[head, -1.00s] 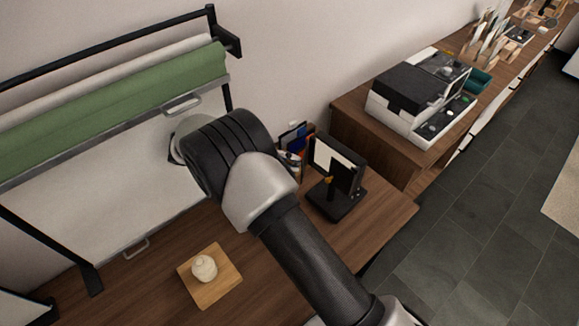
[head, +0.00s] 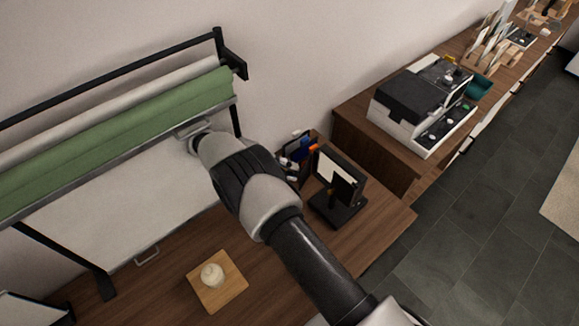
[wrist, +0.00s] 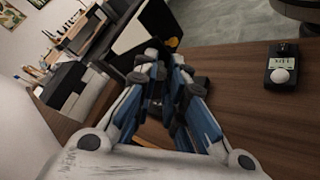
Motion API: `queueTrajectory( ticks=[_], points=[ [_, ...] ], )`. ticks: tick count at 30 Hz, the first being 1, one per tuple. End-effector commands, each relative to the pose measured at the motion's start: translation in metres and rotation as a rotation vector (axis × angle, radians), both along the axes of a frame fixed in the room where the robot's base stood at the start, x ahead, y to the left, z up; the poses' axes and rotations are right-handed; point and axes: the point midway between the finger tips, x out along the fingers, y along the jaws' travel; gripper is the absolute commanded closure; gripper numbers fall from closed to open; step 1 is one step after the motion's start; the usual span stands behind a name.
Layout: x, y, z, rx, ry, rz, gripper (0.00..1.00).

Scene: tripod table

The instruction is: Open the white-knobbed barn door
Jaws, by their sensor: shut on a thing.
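I cannot pick out a white-knobbed barn door in either view. My gripper (wrist: 162,78) shows in the wrist view, its two blue-and-grey fingers converging. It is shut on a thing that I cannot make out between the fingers. In the head view the fingers are hidden behind my arm. My wrist shows there just below the upper grey handle (head: 194,127) of a rack's white sheet (head: 120,210); I cannot tell if it touches the handle.
The black-framed rack holds a green roll (head: 120,137). A wooden board (head: 235,290) bears a pale knob-like piece (head: 211,274). A black tablet stand (head: 338,187) and a holder of items (head: 298,150) stand right of my arm. A black device with a white ball (wrist: 282,76) lies on the table.

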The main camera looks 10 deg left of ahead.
Motion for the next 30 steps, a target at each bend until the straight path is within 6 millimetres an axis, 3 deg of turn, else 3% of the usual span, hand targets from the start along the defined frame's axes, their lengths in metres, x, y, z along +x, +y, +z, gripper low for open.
queueTrajectory(
  ticks=[6,7,17,30],
  points=[
    [-0.0011,-0.0003,-0.0013,-0.001,0.004,-0.002,1.0],
    [-0.0011,-0.0003,-0.0013,-0.001,0.004,-0.002,0.88],
    [-0.0006,-0.0002,-0.0007,0.0,0.002,0.0,0.67],
    [-0.0002,-0.0001,-0.0003,0.0,0.001,0.0,0.67]
  ],
)
